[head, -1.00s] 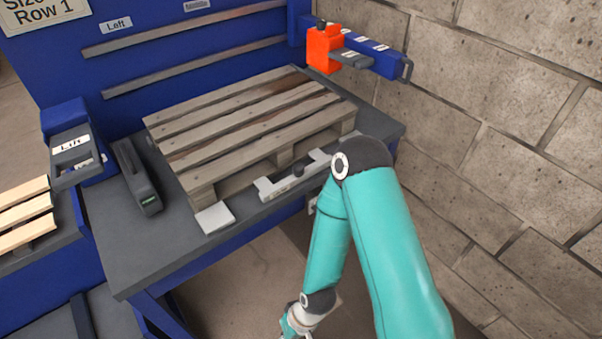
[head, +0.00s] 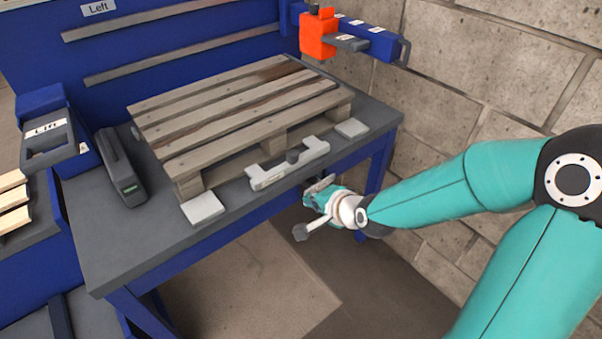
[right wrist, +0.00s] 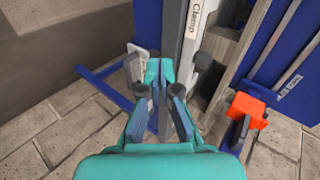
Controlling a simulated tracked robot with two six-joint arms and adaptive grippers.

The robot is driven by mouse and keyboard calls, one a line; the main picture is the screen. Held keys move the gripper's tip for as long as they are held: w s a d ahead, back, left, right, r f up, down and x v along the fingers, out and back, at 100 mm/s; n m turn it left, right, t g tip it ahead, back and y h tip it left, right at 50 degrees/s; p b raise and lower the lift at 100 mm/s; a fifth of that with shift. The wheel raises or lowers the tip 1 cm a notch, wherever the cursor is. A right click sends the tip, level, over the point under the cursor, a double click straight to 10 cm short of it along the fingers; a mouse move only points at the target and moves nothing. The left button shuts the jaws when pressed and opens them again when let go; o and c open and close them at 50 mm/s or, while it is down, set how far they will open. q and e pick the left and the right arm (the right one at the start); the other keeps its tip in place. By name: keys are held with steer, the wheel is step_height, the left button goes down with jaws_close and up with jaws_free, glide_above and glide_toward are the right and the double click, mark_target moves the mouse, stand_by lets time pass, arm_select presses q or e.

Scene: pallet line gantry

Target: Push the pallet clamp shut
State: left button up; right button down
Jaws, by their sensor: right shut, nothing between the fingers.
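The pallet clamp (head: 288,166) is a light grey bar with raised ends and a black knob, on the bench along the front side of the wooden pallet (head: 235,110). A strip of bench top shows between bar and pallet. In the right wrist view the clamp (right wrist: 192,28) carries the label "Clamp", with the pallet to its right. My right gripper (head: 320,195) is shut and empty, just off the bench's front edge, near the clamp's outer side. In the right wrist view its fingertips (right wrist: 160,70) are together left of the clamp; I cannot tell whether they touch anything. My left gripper is out of view.
The dark bench (head: 110,245) has white square pads (head: 203,208) near the pallet's front corners. A black device (head: 120,168) lies left of the pallet. An orange block (head: 318,35) sits on a blue arm at the back right. A block wall (head: 500,75) bounds the right.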

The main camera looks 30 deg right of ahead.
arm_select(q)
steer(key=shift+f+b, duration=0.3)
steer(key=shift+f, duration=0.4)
arm_select(e)
steer(key=d+r+m, duration=0.1)
steer(key=d+r+t, duration=0.1)
steer(key=r, duration=0.1)
steer(key=d+r+m+h, duration=0.1)
steer(key=shift+s+d+r+m+t, duration=0.1)
steer(key=shift+s+r+m+t, duration=0.2)
steer(key=shift+r, duration=0.1)
steer(key=shift+w, duration=0.15)
steer(key=p, duration=0.1)
glide_toward(295, 161)
step_height(295, 161, down, 4)
steer(key=w, duration=0.3)
steer(key=w+p, duration=0.1)
steer(key=shift+w+d+r, duration=0.15)
steer(key=shift+w+r, duration=0.15)
steer(key=shift+w+d, duration=0.1)
steer(key=shift+w, duration=0.5)
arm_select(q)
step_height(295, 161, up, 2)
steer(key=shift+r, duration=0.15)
